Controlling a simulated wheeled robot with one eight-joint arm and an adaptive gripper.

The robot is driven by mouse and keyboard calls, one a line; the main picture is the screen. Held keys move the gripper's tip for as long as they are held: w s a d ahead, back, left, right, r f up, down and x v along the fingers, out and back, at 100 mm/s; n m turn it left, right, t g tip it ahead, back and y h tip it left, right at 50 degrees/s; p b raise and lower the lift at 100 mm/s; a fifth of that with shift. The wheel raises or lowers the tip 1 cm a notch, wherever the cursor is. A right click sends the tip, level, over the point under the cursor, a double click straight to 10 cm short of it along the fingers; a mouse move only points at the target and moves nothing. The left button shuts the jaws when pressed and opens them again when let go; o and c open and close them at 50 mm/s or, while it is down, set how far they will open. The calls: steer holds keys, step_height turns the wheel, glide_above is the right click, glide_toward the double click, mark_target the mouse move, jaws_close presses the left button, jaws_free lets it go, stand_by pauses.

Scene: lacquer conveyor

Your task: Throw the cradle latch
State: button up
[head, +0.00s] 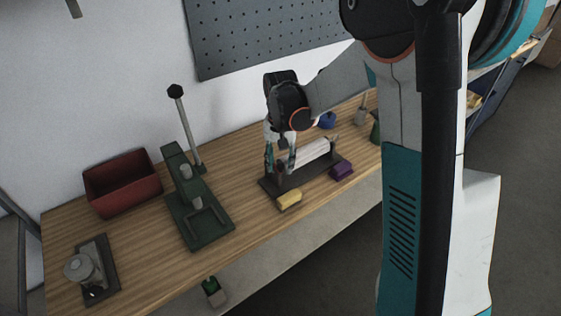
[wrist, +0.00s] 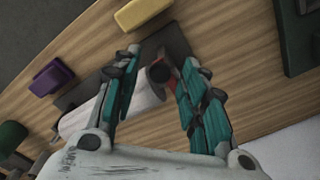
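The cradle is a dark base plate (head: 268,184) on the wooden bench, with a white cylinder (head: 314,150) lying along it. The cylinder also shows in the wrist view (wrist: 143,101), partly behind a finger. At its near end is a round dark knob (wrist: 158,72) with a red part (wrist: 171,84) beside it, which looks like the latch. My gripper (head: 280,167) is over this end of the cradle. In the wrist view my gripper (wrist: 160,62) is open, its teal fingers apart on either side of the knob and red part. Contact cannot be told.
A yellow block (head: 289,200) and a purple block (head: 342,170) lie in front of the cradle. A green lever press (head: 207,222), a red bin (head: 122,183) and a grey fixture (head: 91,270) stand to the left. A blue object (head: 327,120) is behind. Bare bench lies between press and cradle.

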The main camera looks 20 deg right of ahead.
jaws_close()
steer(key=shift+a, duration=0.1)
steer(key=w+a+m, duration=0.2)
steer(key=a+m, duration=0.5)
steer(key=m, duration=0.8)
steer(key=shift+w+a, duration=0.3)
steer(key=shift+w, duration=0.1)
stand_by(0.5)
